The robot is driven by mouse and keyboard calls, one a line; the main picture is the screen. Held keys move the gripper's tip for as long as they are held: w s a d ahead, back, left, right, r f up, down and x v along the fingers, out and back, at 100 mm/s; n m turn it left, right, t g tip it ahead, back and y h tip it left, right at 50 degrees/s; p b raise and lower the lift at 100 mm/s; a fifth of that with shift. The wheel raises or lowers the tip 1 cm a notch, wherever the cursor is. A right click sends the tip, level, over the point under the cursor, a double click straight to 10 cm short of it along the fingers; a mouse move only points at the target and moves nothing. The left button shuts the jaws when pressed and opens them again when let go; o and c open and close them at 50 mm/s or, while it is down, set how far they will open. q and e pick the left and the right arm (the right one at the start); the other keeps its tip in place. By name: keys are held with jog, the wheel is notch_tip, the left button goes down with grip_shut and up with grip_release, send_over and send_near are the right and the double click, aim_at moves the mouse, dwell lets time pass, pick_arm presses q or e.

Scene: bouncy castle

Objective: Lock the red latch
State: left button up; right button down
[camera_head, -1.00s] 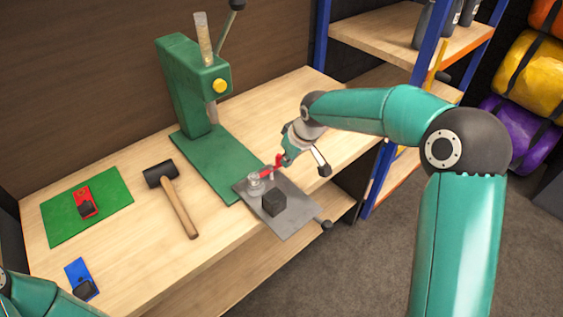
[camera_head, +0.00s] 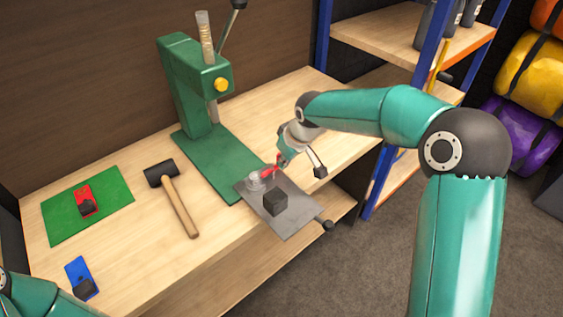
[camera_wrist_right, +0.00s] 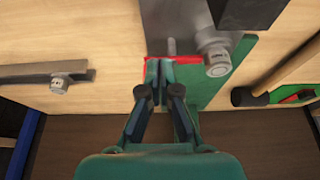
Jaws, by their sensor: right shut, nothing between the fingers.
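The red latch (camera_head: 269,172) is on the grey metal plate, beside a round metal post (camera_head: 256,181). In the right wrist view the red latch (camera_wrist_right: 150,62) shows as a thin red strip just beyond my fingertips, partly hidden by them. My right gripper (camera_head: 281,160) is shut with nothing between its fingers, and its tips are at the latch; I cannot tell whether they touch it. It also shows in the right wrist view (camera_wrist_right: 158,75). Of my left arm only a link shows at the lower left; its gripper is out of view.
The grey plate (camera_head: 293,222) carries a black block (camera_head: 275,202) and lies by the green press (camera_head: 196,85). A black mallet (camera_head: 178,200), a green mat (camera_head: 115,190) with a red item and a blue item (camera_head: 77,270) lie to the left. Shelves (camera_head: 400,40) stand at right.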

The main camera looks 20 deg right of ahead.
jog(key=shift+s+d+f, duration=0.1)
jog(key=shift+s, duration=0.15)
jog(key=s, duration=0.1)
jog(key=s+d+b, duration=0.1)
jog(key=s, duration=0.1)
jog(key=shift+d+r, duration=0.4)
pick_arm(q)
jog(key=shift+s+d+f+b, duration=0.15)
jog(key=shift+f+b, duration=0.05)
jog(key=shift+f, duration=0.3)
jog(key=shift+s+d+f+b, duration=0.1)
jog(key=shift+f+b, duration=0.05)
jog(key=shift+f, duration=0.3)
pick_arm(e)
jog(key=v, duration=0.9)
jog(key=shift+d, duration=0.35)
jog(key=shift+r, duration=0.15)
